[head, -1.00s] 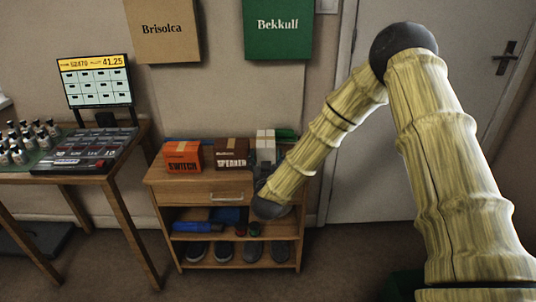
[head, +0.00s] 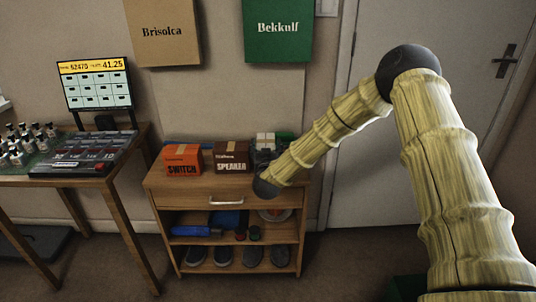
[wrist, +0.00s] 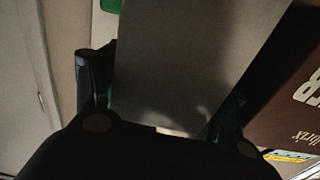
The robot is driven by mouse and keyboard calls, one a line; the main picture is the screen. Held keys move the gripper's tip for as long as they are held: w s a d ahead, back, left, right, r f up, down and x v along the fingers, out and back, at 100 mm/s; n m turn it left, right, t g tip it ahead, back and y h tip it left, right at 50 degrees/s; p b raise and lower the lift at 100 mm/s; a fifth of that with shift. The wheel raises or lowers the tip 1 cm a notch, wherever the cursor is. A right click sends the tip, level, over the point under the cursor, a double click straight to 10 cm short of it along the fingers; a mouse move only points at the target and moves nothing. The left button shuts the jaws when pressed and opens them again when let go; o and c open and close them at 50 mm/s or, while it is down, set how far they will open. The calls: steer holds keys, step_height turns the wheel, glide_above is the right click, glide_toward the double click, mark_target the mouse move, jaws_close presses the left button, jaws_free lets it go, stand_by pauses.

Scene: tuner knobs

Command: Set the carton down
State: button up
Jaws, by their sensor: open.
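A pale grey-white carton (head: 265,137) stands at the back right of the wooden cabinet top, beside the brown SPEAKER box (head: 231,157). My gripper (head: 264,157) is in front of it and hides its lower part. In the wrist view the carton (wrist: 185,60) fills the space between the two dark fingers of my gripper (wrist: 160,98). The fingers are open, one on each side of the carton. Whether either finger touches it, and the carton's base, cannot be seen.
An orange SWITCH box (head: 182,160) stands left of the SPEAKER box. The cabinet (head: 175,200) has a drawer handle and lower shelves with shoes and small items. A green item (head: 285,136) is behind the carton. A table (head: 95,172) with a till stands left.

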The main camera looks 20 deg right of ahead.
steer(key=c, duration=0.9)
steer(key=shift+r, duration=0.15)
